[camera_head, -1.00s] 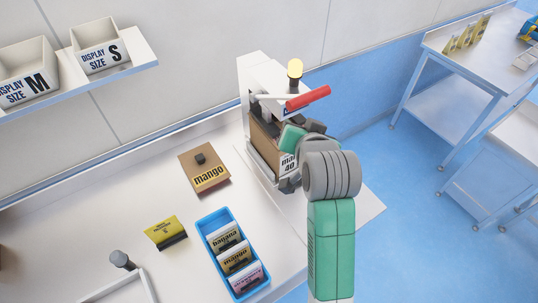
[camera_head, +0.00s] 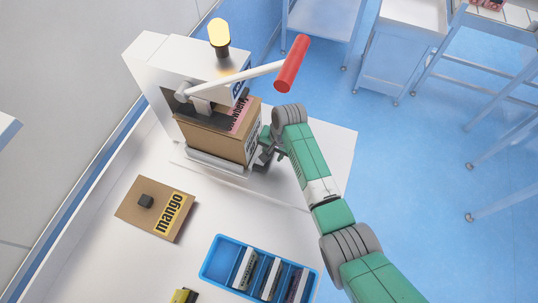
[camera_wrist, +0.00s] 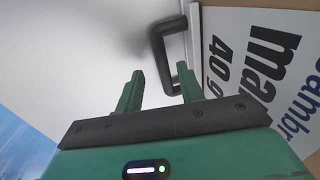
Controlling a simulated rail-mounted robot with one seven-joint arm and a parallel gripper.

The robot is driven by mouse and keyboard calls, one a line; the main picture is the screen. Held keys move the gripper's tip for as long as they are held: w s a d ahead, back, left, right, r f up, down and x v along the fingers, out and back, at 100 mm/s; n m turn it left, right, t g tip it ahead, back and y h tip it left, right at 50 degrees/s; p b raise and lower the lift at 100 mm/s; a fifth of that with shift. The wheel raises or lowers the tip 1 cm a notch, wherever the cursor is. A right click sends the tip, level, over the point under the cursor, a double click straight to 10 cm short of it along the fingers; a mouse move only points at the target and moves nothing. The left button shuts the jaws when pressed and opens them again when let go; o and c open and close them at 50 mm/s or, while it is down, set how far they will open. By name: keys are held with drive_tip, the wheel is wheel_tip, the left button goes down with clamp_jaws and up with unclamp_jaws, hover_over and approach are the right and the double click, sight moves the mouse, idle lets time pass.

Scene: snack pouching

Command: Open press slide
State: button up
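The press (camera_head: 185,68) is a white machine with a red-ended lever (camera_head: 291,64) raised out to the right and a lit yellow lamp on top. A brown box (camera_head: 213,137) sits in it, on the light press slide (camera_head: 213,162) at its base. My gripper (camera_head: 265,152) is low at the right side of the box, partly hidden by my wrist. In the wrist view the gripper's green fingers (camera_wrist: 160,82) are apart and empty. A dark bent handle (camera_wrist: 157,50) lies just beyond the fingertips, beside a printed label panel reading "40 g".
A mango board (camera_head: 140,213) with a small dark knob lies on the table left of centre. A blue divided tray (camera_head: 226,256) with several pouches stands at the table's front. White carts and tables stand across the blue floor.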

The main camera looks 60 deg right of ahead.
drive_tip(key=shift+w+f, duration=0.2)
drive_tip(key=shift+f, duration=0.45)
drive_tip(key=shift+w+f, duration=0.15)
drive_tip(key=shift+f, duration=0.45)
clamp_jaws()
